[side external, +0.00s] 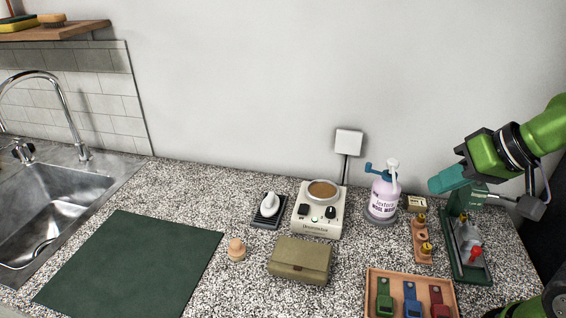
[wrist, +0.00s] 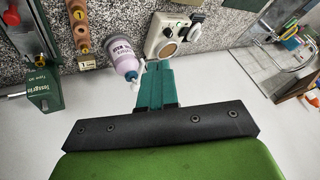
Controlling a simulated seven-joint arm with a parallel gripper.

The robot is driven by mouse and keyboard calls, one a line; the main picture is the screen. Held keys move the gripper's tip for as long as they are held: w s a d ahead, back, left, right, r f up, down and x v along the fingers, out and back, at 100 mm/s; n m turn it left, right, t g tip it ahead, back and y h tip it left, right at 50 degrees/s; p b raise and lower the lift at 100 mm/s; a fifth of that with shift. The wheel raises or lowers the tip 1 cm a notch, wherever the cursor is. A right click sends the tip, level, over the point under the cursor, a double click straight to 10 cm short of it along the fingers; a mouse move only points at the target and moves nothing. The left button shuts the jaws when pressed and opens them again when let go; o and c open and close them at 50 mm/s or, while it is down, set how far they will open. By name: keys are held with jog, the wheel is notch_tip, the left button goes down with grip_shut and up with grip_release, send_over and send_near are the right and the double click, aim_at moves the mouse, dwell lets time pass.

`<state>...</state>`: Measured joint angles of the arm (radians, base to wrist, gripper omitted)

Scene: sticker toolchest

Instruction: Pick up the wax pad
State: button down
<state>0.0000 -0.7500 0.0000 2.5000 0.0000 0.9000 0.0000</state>
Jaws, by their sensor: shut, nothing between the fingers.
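No item is clearly labelled as a wax pad. Candidates include the small pale box (side external: 413,203) behind the wooden block, also in the wrist view (wrist: 87,65), and the round brown pan (side external: 322,190) on the cream heater (side external: 318,222). A small wooden knob-shaped piece (side external: 236,249) stands on the counter in front. My gripper (side external: 438,184) is raised above the counter at the right, near the green press. Its teal fingers, also in the wrist view (wrist: 157,72), are shut and empty.
A olive pouch (side external: 300,260), tray of coloured tools (side external: 398,275) and white-topped tool on a dark base (side external: 268,208) stand nearby. The green mat (side external: 130,265) is bare.

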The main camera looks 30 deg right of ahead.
jog(key=c, duration=1.8)
grip_release()
jog(key=o, duration=1.3)
jog(key=n+g+h, duration=0.1)
jog(key=n+g, duration=0.3)
jog(key=n, duration=0.2)
send_near(236, 243)
jog(key=x, duration=1.1)
